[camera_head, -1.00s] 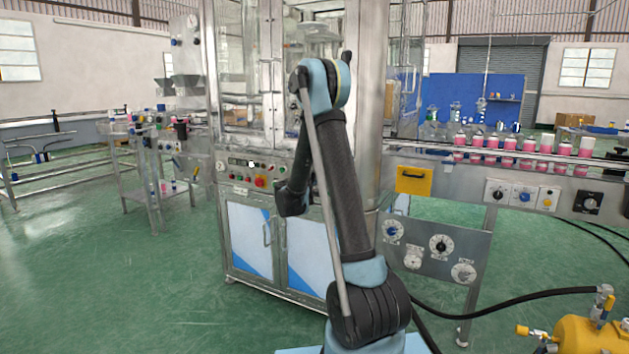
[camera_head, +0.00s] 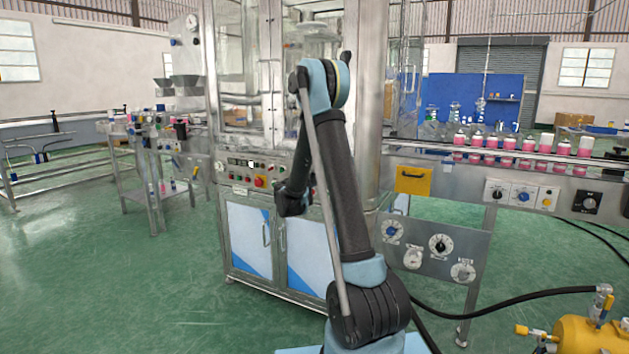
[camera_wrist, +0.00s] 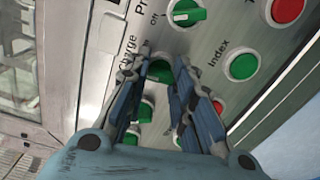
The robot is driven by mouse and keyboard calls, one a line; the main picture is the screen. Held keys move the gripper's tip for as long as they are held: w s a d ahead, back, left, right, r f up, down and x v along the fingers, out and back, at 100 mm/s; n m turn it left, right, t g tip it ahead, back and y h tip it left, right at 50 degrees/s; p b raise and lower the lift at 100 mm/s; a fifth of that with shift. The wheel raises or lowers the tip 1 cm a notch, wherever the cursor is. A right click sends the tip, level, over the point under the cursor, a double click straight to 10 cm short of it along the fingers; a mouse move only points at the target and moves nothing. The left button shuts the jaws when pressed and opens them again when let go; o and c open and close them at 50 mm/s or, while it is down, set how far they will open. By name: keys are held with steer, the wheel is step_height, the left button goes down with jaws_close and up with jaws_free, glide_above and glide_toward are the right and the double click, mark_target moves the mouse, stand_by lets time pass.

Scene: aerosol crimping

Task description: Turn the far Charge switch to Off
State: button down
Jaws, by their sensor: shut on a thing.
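In the wrist view, a green rotary switch (camera_wrist: 160,70) sits between my fingertips, beside the "Charge" label on the grey panel. My gripper (camera_wrist: 161,80) is shut on this switch, with one finger on each side. The fingers hide part of its face, so its exact setting cannot be read. In the head view, the button panel (camera_head: 250,173) is on the front of the steel machine, and my arm hides the gripper and the switch.
Another green switch (camera_wrist: 187,12) with an "Off" label is just above. A green Index button (camera_wrist: 243,67) and a red button (camera_wrist: 287,10) are to the right. More green controls (camera_wrist: 145,112) show beside and below the fingers.

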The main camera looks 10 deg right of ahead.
steer(key=shift+a+f+n, duration=0.15)
steer(key=shift+n, duration=1.85)
steer(key=c, duration=1.4)
jaws_free()
steer(key=shift+w, duration=0.1)
steer(key=shift+o, duration=0.2)
steer(key=v, duration=1.2)
